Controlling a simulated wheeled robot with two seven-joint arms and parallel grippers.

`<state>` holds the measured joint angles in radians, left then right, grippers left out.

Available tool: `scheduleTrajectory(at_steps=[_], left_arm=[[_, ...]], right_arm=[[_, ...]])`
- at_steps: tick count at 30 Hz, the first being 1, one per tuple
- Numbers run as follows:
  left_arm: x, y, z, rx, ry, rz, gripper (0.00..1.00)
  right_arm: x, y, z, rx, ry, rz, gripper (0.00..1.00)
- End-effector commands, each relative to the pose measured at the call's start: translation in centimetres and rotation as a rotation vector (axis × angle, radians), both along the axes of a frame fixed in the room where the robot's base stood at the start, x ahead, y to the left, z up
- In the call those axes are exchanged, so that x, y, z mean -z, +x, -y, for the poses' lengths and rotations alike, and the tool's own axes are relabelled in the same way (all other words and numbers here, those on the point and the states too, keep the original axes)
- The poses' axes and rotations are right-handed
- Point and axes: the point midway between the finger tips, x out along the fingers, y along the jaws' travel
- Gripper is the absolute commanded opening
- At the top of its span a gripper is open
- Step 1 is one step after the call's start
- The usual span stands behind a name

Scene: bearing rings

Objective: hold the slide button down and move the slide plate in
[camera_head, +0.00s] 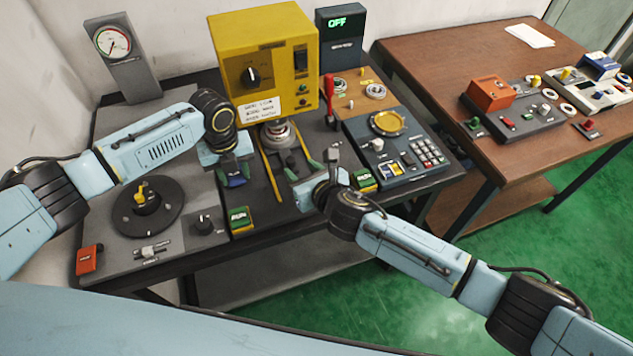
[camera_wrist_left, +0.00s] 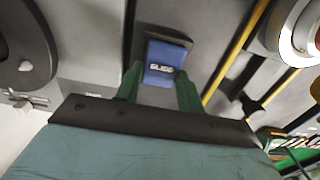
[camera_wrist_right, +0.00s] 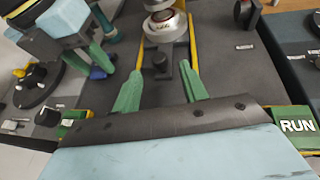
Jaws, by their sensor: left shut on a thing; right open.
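The blue slide button (camera_head: 236,181), marked SLIDE in the left wrist view (camera_wrist_left: 167,58), sits left of the yellow rails. My left gripper (camera_head: 237,168) is at the button, its green fingers on either side of it; the left wrist view shows these fingers (camera_wrist_left: 158,85). The slide plate area, with a dark upright handle (camera_wrist_right: 186,78), lies between the yellow rails (camera_head: 270,178) in front of the yellow press. My right gripper (camera_head: 304,172) is open over this area. In the right wrist view its fingers (camera_wrist_right: 161,92) are wide apart, the handle between them and nothing gripped.
The yellow press (camera_head: 264,60) with its round metal ram stands behind the rails. A green RUN button (camera_head: 240,218) is at the front left, another RUN button (camera_head: 363,180) at the right. A keypad panel (camera_head: 400,150) stands right of the rails. A dial plate (camera_head: 148,208) is at the left.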

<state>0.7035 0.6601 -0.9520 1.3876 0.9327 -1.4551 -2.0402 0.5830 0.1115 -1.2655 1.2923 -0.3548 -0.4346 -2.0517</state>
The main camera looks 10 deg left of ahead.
Motion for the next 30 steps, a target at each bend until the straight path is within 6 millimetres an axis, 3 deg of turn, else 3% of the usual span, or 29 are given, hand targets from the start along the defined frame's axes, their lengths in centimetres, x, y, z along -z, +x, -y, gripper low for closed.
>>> scheduleTrajectory(at_steps=[12, 26, 27, 30], left_arm=[[0.4, -0.3, 0.0, 0.000, 0.002, -0.010, 0.17], [0.3, -0.3, 0.0, 0.000, 0.002, -0.010, 0.17], [0.3, -0.3, 0.0, 0.000, 0.002, -0.010, 0.39], [0.3, -0.3, 0.0, 0.000, 0.003, -0.007, 0.52]], right_arm=[[-2.1, -3.9, 3.5, 0.000, 0.000, -0.001, 0.43], [-2.6, -4.8, 4.2, 0.000, 0.000, -0.001, 0.43], [-2.6, -4.8, 4.2, 0.000, 0.000, -0.001, 0.43], [-2.6, -4.8, 4.2, 0.000, 0.000, -0.001, 0.43]])
